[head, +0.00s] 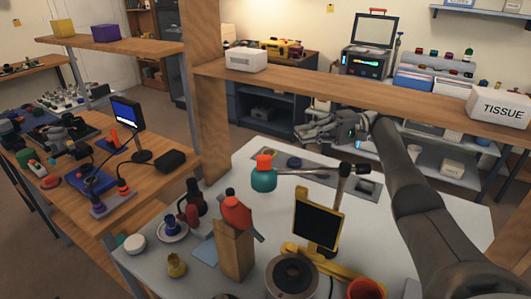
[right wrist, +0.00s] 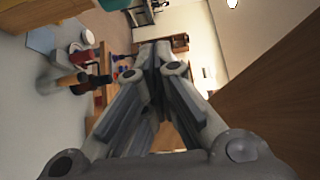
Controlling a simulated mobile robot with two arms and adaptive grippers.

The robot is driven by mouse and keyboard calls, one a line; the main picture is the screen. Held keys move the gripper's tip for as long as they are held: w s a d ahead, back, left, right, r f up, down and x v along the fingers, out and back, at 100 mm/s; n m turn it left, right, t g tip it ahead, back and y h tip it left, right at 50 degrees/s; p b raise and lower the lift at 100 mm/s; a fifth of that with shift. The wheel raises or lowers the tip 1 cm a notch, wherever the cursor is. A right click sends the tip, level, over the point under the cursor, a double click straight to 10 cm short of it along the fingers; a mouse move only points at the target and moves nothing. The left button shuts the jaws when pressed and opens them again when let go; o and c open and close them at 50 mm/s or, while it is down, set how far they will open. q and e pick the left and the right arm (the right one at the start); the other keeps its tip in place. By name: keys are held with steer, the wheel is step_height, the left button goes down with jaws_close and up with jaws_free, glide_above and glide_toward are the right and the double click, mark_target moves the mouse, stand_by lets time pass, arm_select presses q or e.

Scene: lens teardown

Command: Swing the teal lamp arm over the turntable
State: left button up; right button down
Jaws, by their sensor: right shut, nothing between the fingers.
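The teal lamp head (head: 263,181) with an orange top hangs at the left end of a thin silver arm (head: 308,172), which runs left from a dark upright post (head: 340,190). The round turntable (head: 292,276) sits at the front of the grey table, nearer than the lamp head and a little to its right. My right gripper (head: 305,130) is beyond the lamp arm, apart from it, near the wooden shelf. In the right wrist view its fingers (right wrist: 158,48) are closed together and empty. My left gripper is not in view.
A yellow-framed dark screen (head: 317,220) stands between lamp and turntable. A wooden block (head: 234,250) is at left, and an orange-red cup (head: 366,289) at the front. A raised wooden shelf (head: 370,101) with a tissue box (head: 499,107) crosses behind. The table's right side (head: 465,225) looks clear.

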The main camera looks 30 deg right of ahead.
mark_target(269, 155)
arm_select(q)
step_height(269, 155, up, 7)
steer(key=p, duration=0.7)
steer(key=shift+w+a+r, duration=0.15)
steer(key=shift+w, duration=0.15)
arm_select(e)
steer(key=s+a, duration=0.1)
steer(key=a, duration=1)
steer(key=shift+s+a, duration=0.3)
steer(key=shift+s, duration=0.1)
steer(key=shift+s+a+p, duration=0.35)
steer(key=shift+s+a, duration=0.2)
steer(key=shift+s, duration=0.3)
steer(key=shift+s+a+p, duration=0.35)
steer(key=shift+s+a, duration=0.2)
steer(key=shift+s, duration=0.3)
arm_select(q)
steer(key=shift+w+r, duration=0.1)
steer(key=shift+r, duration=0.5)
arm_select(e)
steer(key=shift+w, duration=0.1)
